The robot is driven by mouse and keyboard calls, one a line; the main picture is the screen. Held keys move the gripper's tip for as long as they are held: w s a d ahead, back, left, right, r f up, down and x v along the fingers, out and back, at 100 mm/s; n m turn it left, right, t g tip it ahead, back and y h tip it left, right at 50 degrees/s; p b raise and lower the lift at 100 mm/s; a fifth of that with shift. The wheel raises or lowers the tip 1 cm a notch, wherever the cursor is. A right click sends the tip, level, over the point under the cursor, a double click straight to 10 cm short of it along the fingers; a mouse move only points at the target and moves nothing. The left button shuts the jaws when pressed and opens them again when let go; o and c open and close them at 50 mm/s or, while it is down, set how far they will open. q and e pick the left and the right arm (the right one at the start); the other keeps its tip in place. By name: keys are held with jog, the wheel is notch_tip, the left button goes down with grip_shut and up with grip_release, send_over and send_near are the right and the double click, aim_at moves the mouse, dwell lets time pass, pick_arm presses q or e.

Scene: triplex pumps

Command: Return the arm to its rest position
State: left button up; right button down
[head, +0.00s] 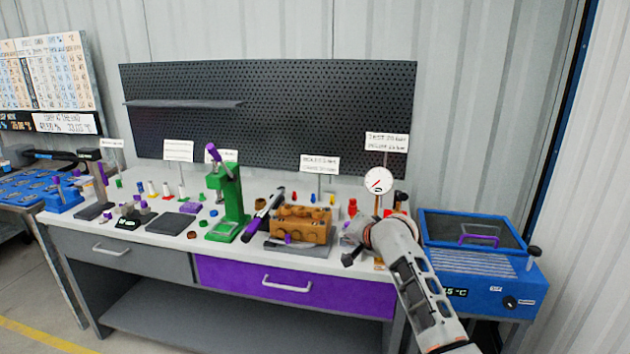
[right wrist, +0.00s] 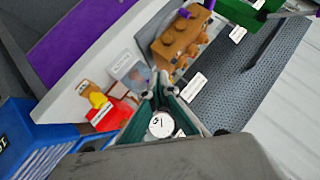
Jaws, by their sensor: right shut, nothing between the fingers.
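My right arm comes in from the lower right of the head view. Its gripper (head: 352,248) is over the right part of the bench, just right of the brown pump block (head: 303,228). In the right wrist view the gripper (right wrist: 157,86) is shut and empty, its fingertips close together. The brown block also shows there (right wrist: 178,40), beyond the fingertips and apart from them. The white round dial gauge (head: 378,181) stands behind my right arm, and it shows between the finger linkages in the wrist view (right wrist: 161,125). My left gripper is not in view.
The white bench (head: 165,222) holds a green press (head: 228,200) and several small parts. A blue heated bath (head: 480,262) stands to the right of my arm. A black pegboard (head: 270,110) rises behind. The purple drawer (head: 240,275) is closed.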

jog(key=s+d+f+n+h, duration=0.1)
jog(key=s+d+f+n, duration=0.15)
jog(key=s+f, duration=0.85)
jog(key=s+d+f+n+h, duration=0.15)
jog(key=s+d+f, duration=0.25)
jog(key=s+f, duration=0.75)
jog(key=s+d+f+n, duration=0.1)
jog(key=s+f+n, duration=0.2)
jog(key=s, duration=1)
jog(key=s+d+f+n, duration=0.2)
jog(key=s+f, duration=0.4)
jog(key=s, duration=0.7)
jog(key=shift+s+f+n+g+y, duration=0.2)
jog(key=shift+s+n+g+y, duration=0.2)
jog(key=shift+n, duration=0.3)
jog(key=shift+w+d, duration=0.1)
